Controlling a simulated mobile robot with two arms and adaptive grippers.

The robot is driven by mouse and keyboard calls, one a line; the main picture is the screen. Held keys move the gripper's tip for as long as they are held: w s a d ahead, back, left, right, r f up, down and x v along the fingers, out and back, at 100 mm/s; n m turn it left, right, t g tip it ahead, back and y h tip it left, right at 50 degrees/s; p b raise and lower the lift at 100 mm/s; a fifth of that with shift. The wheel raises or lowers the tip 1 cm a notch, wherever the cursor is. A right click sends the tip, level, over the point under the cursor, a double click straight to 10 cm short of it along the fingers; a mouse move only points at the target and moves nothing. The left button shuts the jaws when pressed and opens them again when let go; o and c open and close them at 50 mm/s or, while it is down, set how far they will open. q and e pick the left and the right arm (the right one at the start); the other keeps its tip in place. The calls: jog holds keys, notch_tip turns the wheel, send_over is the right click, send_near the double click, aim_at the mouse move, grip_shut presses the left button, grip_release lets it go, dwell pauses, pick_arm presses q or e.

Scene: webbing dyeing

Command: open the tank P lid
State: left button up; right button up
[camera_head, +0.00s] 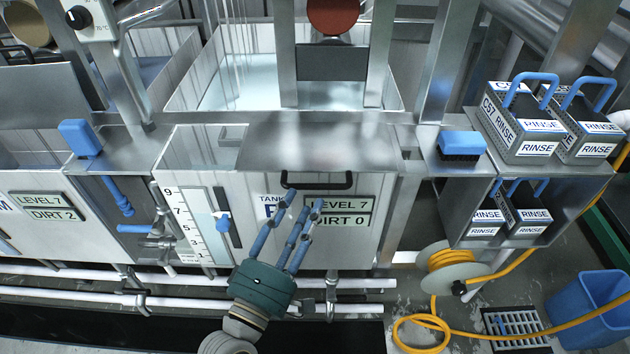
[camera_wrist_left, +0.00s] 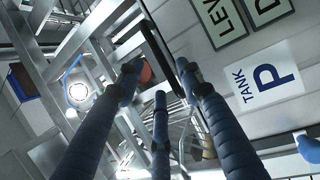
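Tank P (camera_head: 258,215) is a white-fronted tank in the middle of the head view. Its label also shows in the left wrist view (camera_wrist_left: 265,82). The grey metal lid (camera_head: 325,145) lies flat over the tank's front part. A black bar handle (camera_head: 291,182) sits at the lid's front edge; it also shows in the left wrist view (camera_wrist_left: 152,38). My left gripper (camera_head: 301,205) is open and empty, just below and in front of the handle, fingers pointing up at it. In the wrist view the handle lies beyond the spread fingertips (camera_wrist_left: 158,75); contact cannot be told. My right gripper is out of view.
Level and dirt plates (camera_head: 338,220) and a gauge (camera_head: 187,225) are on the tank front. A blue brush (camera_head: 461,143) and rinse baskets (camera_head: 522,125) stand right. White pipes (camera_head: 190,302) run below. A yellow hose (camera_head: 450,258) and blue bin (camera_head: 590,305) are at lower right.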

aim_at(314, 187)
pick_arm(q)
jog(key=p+x, duration=0.1)
jog(key=x, duration=0.5)
jog(key=shift+w+d, duration=0.1)
jog(key=shift+w, duration=0.25)
grip_shut()
